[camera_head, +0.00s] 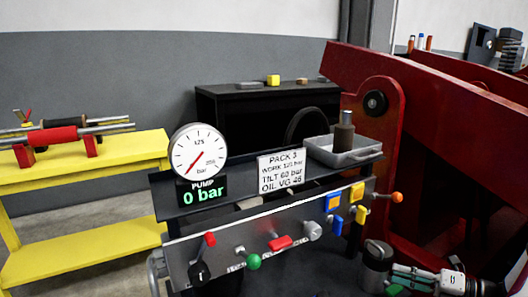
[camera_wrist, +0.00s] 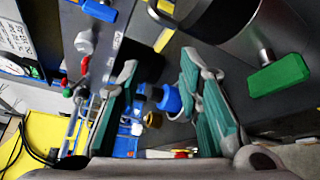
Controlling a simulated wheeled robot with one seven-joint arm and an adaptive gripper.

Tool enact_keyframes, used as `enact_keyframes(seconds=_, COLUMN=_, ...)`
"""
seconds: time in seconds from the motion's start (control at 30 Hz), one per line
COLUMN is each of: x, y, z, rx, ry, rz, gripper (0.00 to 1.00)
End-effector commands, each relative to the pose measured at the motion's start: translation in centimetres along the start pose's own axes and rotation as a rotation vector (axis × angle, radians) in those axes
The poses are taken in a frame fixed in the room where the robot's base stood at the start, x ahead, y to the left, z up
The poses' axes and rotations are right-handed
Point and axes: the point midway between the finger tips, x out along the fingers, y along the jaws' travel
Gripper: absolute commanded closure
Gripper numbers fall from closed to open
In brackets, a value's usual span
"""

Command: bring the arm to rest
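My gripper (camera_wrist: 158,95) fills the middle of the wrist view. Its two green-padded fingers stand well apart, and no object is held between them. Blue and brass-coloured fittings (camera_wrist: 168,100) show beyond the gap; their exact distance cannot be told. In the head view my gripper (camera_head: 398,284) is low at the right, partly cut off by the bottom edge, beside the control panel's right end. A grey metal cylinder (camera_head: 376,256) stands close to it on the left. In the wrist view a green handle (camera_wrist: 279,75) sticks out near a grey round body at upper right.
The control panel (camera_head: 220,258) has levers, knobs and a pump gauge (camera_head: 198,152) reading 0 bar. A grey tray (camera_head: 350,156) holds a dark bottle (camera_head: 344,136). Large red steel arms (camera_head: 430,90) stand at right. A yellow bench (camera_head: 85,164) is at left.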

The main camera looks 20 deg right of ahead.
Motion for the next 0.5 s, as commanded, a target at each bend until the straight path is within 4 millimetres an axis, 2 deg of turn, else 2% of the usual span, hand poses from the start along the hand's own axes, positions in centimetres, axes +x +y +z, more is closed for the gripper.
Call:
enact_keyframes(seconds=0.03, x=1.7, y=2.4, z=0.3, rx=-0.083, ry=0.081, rz=0.003, gripper=0.68)
enact_keyframes(seconds=0.17, x=5.3, y=8.0, z=-0.2, rx=-0.297, ry=0.272, rz=0.027, gripper=0.68)
enact_keyframes(seconds=0.27, x=7.8, y=12.4, z=-1.3, rx=-0.471, ry=0.421, rz=0.063, gripper=0.68)
enact_keyframes(seconds=0.4, x=10.6, y=18.4, z=-3.6, rx=-0.718, ry=0.621, rz=0.133, gripper=0.68)
enact_keyframes(seconds=0.5, x=12.0, y=22.3, z=-5.8, rx=-0.895, ry=0.757, rz=0.197, gripper=0.68)
